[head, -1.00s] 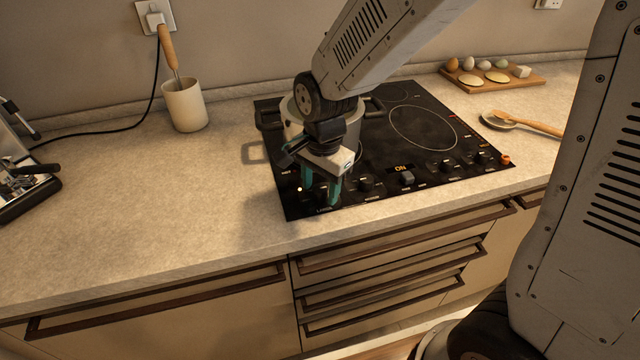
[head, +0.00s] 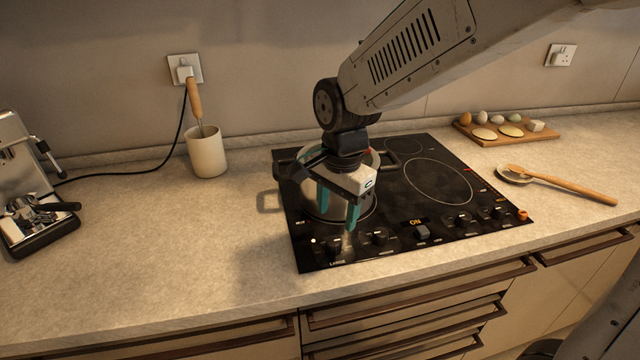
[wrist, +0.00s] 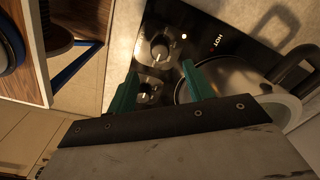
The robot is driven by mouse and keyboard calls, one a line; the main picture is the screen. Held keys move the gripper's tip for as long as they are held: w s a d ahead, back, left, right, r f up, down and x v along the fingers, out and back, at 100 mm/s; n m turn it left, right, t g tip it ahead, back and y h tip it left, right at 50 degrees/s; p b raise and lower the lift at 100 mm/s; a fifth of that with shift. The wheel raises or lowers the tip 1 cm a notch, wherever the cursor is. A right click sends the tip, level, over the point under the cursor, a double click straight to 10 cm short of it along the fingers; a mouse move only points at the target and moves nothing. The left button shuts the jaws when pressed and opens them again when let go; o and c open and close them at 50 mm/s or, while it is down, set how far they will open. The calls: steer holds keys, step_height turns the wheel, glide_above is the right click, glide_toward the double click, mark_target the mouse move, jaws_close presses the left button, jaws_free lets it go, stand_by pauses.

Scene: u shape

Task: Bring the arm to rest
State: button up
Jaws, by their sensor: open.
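My gripper (head: 338,207) has teal fingers spread apart with nothing between them. In the head view it hangs over the front left part of the black cooktop (head: 440,225), in front of a light pot (head: 312,200). In the wrist view the gripper (wrist: 160,88) is open above the cooktop's front knobs (wrist: 158,50), and the pot (wrist: 235,75) lies to the right of the fingers. My arm comes in from the upper right and hides part of the pot.
A utensil cup (head: 206,152) and a coffee machine (head: 30,190) stand to the left. A board with eggs (head: 508,132) and a spoon on a rest (head: 560,184) lie to the right. The counter left of the cooktop is mostly clear. Drawer handles (head: 420,300) run below the front edge.

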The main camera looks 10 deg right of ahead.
steer(key=shift+s+n, duration=0.1)
steer(key=shift+n, duration=0.3)
steer(key=s+d+r+n, duration=0.2)
steer(key=s+d+n, duration=0.1)
steer(key=s, duration=0.3)
steer(key=s+d+r+n, duration=0.3)
steer(key=s+d, duration=0.2)
steer(key=s, duration=0.2)
steer(key=s+d+r+n+t, duration=0.1)
steer(key=s+d+r+n, duration=0.2)
steer(key=s+d+n, duration=0.1)
steer(key=shift+s+d, duration=0.5)
steer(key=shift+s, duration=0.75)
